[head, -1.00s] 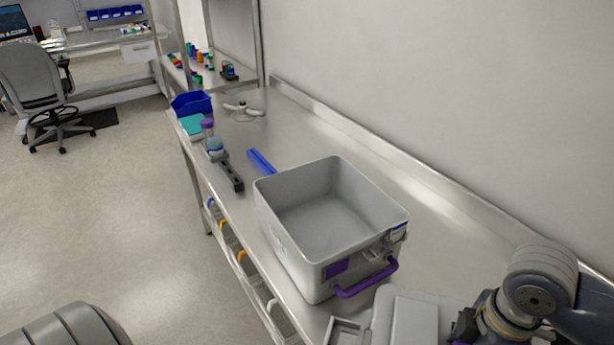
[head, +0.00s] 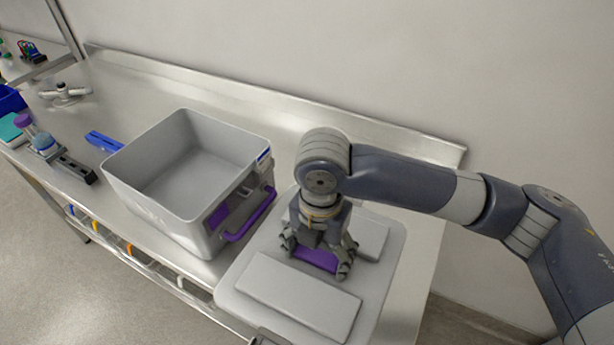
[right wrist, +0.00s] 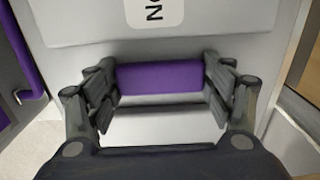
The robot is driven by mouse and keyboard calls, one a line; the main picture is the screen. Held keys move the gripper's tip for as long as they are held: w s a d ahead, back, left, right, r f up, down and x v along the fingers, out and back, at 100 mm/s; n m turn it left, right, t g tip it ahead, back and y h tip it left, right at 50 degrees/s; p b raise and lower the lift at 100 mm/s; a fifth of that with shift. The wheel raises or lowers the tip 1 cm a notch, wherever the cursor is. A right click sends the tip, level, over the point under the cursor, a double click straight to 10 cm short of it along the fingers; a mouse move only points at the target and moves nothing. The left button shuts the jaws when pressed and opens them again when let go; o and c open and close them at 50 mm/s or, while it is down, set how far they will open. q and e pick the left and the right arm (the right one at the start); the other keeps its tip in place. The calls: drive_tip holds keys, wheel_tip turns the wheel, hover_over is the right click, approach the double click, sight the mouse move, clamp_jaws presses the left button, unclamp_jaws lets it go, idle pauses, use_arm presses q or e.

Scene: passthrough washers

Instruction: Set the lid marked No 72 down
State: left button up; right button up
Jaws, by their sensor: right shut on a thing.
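The light grey lid (head: 300,296) is at the right end of the steel bench in the head view, with raised panels and a purple handle (head: 314,259) in its middle. My right gripper (head: 316,258) is shut on this purple handle from above. The right wrist view shows the handle (right wrist: 160,78) between the fingers, and a white label (right wrist: 153,11) where only "No" shows; the number is cut off. I cannot tell whether the lid touches the bench. My left gripper is not in view.
An open, empty grey box (head: 190,170) with a purple front handle (head: 248,216) stands just left of the lid. Beyond it are a blue strip (head: 103,142), a black rack (head: 75,169) and small containers. A wall runs behind the bench (head: 240,95).

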sight(374, 215)
drive_tip(key=w+d+p, duration=0.1)
drive_tip(key=w+d, duration=0.2)
drive_tip(key=w+d+f+p, duration=0.1)
drive_tip(key=w+d, duration=0.3)
drive_tip(key=w+d+p, duration=0.1)
drive_tip(key=w+d, duration=0.3)
drive_tip(key=shift+w+d+f+p, duration=0.15)
drive_tip(key=shift+p, duration=0.2)
drive_tip(key=shift+f+p, duration=0.65)
drive_tip(key=shift+f, duration=1.15)
drive_tip(key=shift+f, duration=0.1)
drive_tip(key=o, duration=1.6)
drive_tip(key=shift+o, duration=0.4)
wheel_tip(374, 215, up, 12)
drive_tip(key=b, duration=0.2)
drive_tip(key=shift+b, duration=0.35)
